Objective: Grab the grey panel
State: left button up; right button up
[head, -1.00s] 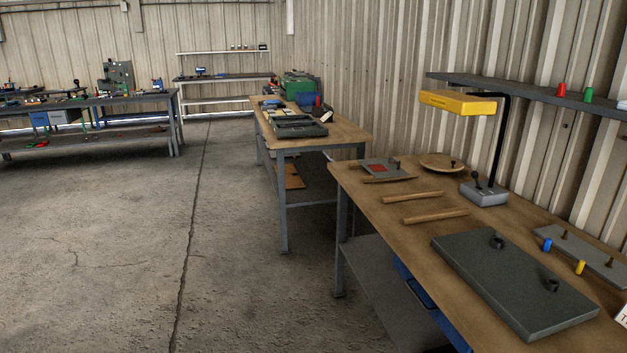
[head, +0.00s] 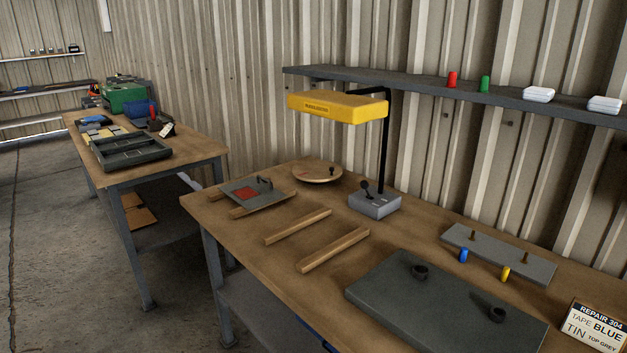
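Several grey flat pieces are on the near workbench (head: 330,270). A small grey panel (head: 233,189) with a red patch and a dark handle lies across two wooden strips at the bench's left end. A large dark grey slab (head: 440,310) with two black round fittings lies at the front right. A lighter grey plate (head: 520,263) with two brown pegs lies behind that slab. I cannot tell which of these is the task's grey panel. Neither of my grippers is in view.
Two bare wooden strips (head: 320,250) lie mid-bench. A yellow-headed lamp (head: 338,107) stands behind them, near a round wooden disc (head: 317,174). Blue (head: 463,256) and yellow (head: 505,273) pieces stand by the peg plate. A sign (head: 594,328) reads REPAIR 304, TAPE BLUE, TIN TOP GREY.

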aim_at(252, 193)
jog(key=i+j+z, duration=0.5)
jog(key=j+z, duration=0.25)
jog(key=j, duration=0.2)
jog(key=i, duration=0.05)
